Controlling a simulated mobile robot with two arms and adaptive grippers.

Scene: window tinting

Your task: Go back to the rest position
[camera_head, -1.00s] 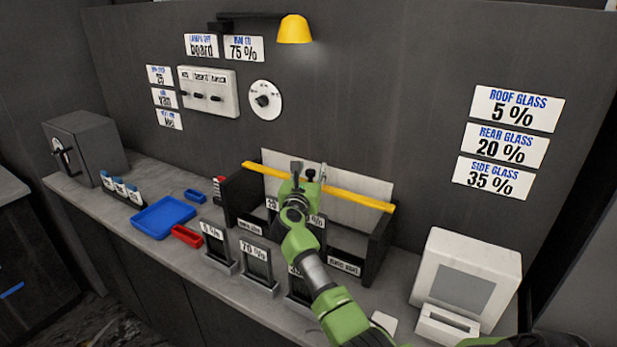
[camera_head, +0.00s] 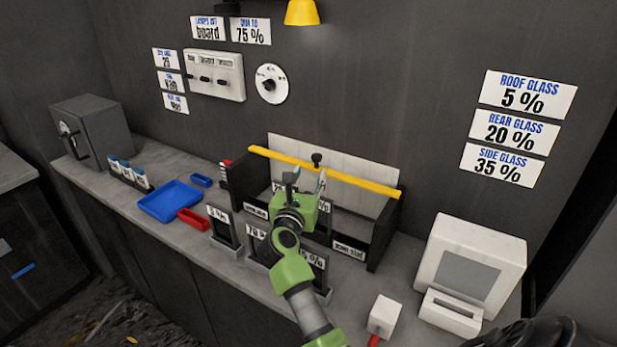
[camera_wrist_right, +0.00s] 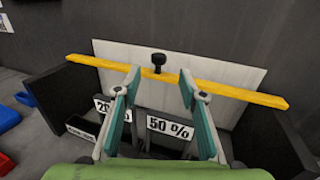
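My right gripper (camera_head: 308,181) is on the green arm in front of the black rack (camera_head: 381,236) on the counter. In the right wrist view its two teal fingers (camera_wrist_right: 159,80) stand apart with nothing gripped between them. A black knob (camera_wrist_right: 158,62) shows beyond the fingertips, at the yellow bar (camera_wrist_right: 217,86); whether it is fixed to the bar is unclear. The yellow bar also shows in the head view (camera_head: 366,187), across the pale board (camera_head: 340,160). The forearm hides part of the labelled slots. My left gripper is not in view.
A white machine (camera_head: 469,265) stands on the right, beside a small white block with a red handle (camera_head: 382,315). Labelled stands (camera_head: 221,228), a red tray (camera_head: 193,219), a blue tray (camera_head: 158,203) and a grey safe (camera_head: 98,130) stand to the left.

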